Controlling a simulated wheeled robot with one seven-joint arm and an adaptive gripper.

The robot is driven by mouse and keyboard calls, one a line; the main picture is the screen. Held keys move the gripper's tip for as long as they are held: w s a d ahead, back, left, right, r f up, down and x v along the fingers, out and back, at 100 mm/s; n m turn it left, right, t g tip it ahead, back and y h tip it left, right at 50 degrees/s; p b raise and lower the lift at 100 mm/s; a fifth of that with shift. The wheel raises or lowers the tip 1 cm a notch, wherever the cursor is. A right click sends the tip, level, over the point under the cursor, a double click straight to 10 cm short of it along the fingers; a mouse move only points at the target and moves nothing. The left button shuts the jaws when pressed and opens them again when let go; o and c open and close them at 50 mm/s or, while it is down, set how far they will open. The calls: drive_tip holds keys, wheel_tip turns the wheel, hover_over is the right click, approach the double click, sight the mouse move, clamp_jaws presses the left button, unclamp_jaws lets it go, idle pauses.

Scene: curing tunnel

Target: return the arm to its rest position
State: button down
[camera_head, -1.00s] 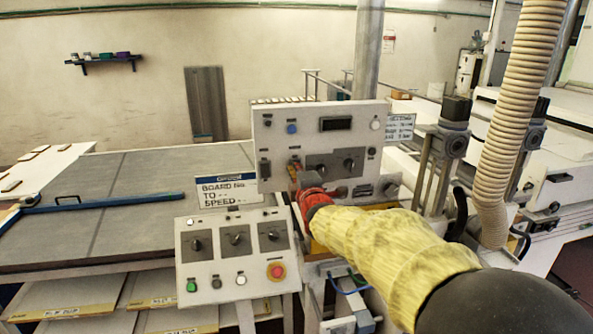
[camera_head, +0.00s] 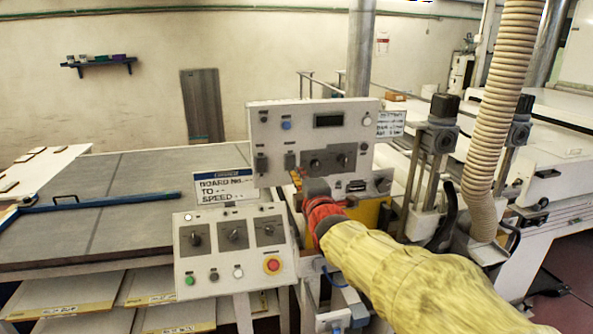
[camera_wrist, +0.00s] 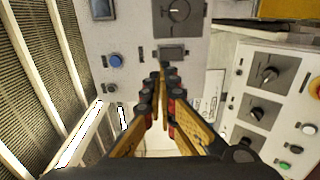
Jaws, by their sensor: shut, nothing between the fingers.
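My arm, in a yellow sleeve with a red and grey wrist, reaches from the lower right of the head view toward the control panels. My gripper (camera_wrist: 160,90) shows in the wrist view with its yellow and black fingers together and nothing between them. In that view its tips lie over the face of the upright panel (camera_wrist: 125,30), below a grey rocker switch. The upright panel (camera_head: 262,145) also stands behind my wrist in the head view. The fingers are not clear in the head view, and I cannot tell whether they touch the panel.
A sloped panel (camera_head: 215,268) with knobs and a red stop button (camera_head: 272,265) stands left of my arm. A ribbed hose (camera_head: 490,130) and vertical posts (camera_head: 432,185) stand to the right. A wide grey table (camera_head: 90,225) fills the left.

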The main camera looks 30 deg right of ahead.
drive_tip(key=shift+v, duration=1.55)
drive_tip(key=shift+r, duration=0.1)
